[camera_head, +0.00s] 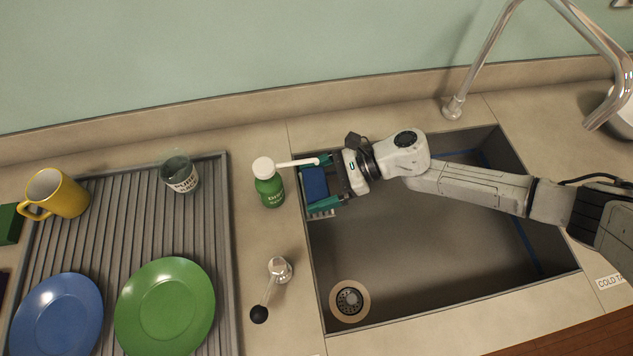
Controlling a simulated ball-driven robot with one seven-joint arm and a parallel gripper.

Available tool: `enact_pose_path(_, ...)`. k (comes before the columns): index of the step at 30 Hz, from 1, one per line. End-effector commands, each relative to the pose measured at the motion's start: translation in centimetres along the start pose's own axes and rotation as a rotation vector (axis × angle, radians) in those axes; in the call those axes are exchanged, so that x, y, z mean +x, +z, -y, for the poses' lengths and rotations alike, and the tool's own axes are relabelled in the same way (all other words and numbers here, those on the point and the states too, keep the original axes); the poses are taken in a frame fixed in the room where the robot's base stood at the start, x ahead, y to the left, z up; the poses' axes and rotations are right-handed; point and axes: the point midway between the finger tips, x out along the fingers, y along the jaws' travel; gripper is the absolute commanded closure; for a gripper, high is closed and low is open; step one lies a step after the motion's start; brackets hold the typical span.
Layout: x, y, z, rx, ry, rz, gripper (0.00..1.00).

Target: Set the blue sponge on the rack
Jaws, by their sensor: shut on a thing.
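My gripper (318,184) is shut on the blue sponge (314,184), with a teal finger on each side of it. It holds the sponge over the left edge of the sink, just right of the green bottle. The height of the sponge above the sink is hard to tell. The rack (226,250) is a grey ribbed drainer on the counter at the left, apart from the sponge. On it are a yellow mug (66,196), a clear glass (180,174), a blue plate (58,315) and a green plate (165,308).
A green bottle with a white cap (268,184) stands between the rack and my gripper. A lever handle (279,270) is on the counter below it. The sink (430,250) lies under my arm, with a faucet (455,106) behind. The rack's middle is bare.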

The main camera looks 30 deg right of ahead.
Motion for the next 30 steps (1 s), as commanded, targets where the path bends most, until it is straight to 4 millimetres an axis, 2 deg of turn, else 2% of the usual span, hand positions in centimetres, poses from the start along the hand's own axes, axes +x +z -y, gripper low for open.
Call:
enact_pose_path(4,0.3,-0.8,0.0,0.001,0.0,0.001,0.39)
enact_pose_path(16,0.5,-1.3,0.0,-0.001,0.0,0.001,0.39)
enact_pose_path(17,0.4,-1.1,0.0,-0.001,0.0,0.001,0.03)
enact_pose_path(18,0.4,-1.1,0.0,-0.001,0.0,0.001,0.0)
enact_pose_path(28,0.2,-0.7,0.0,0.0,0.0,0.0,0.0)
enact_pose_path(30,-0.5,-1.1,0.1,-0.002,-0.002,-0.001,0.0)
